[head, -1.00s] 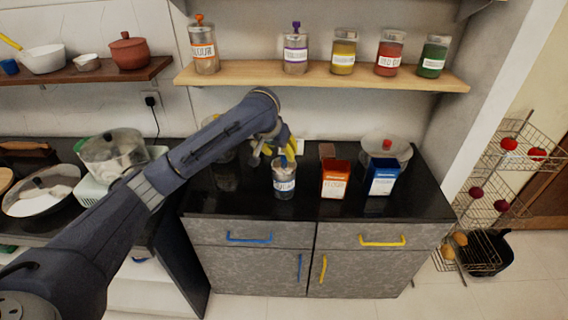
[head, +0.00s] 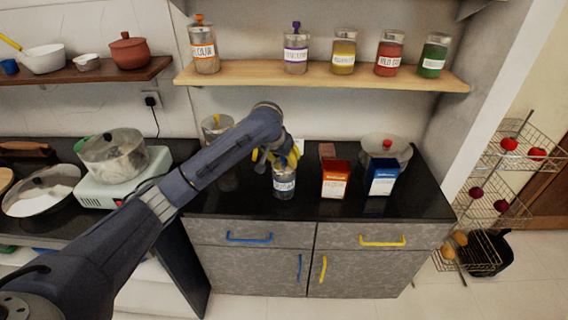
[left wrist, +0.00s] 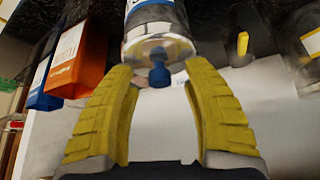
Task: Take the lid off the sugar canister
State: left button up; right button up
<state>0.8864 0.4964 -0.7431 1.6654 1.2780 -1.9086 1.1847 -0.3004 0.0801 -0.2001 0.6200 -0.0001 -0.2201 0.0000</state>
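The sugar canister (head: 284,183) is a clear jar with a blue-edged label, upright on the black counter. My left gripper (head: 275,158) is just above it, and its wrist and fingers hide the lid in the head view. In the left wrist view the canister (left wrist: 157,14) appears upside down, with a pale lid (left wrist: 158,47) and a blue knob (left wrist: 159,75). The left gripper (left wrist: 157,72) is open there, its yellow fingers on either side of the knob with gaps between. My right gripper is in neither view.
A red box (head: 335,180) and a blue box (head: 382,177) stand right of the canister. A glass pot (head: 386,150) is behind them, and another jar (head: 216,127) stands behind the arm. The shelf (head: 325,77) above holds several jars. The counter's front left is clear.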

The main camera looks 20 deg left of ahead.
pick_arm(q)
grip_shut()
dwell(0.3)
jog(key=shift+r, duration=0.15)
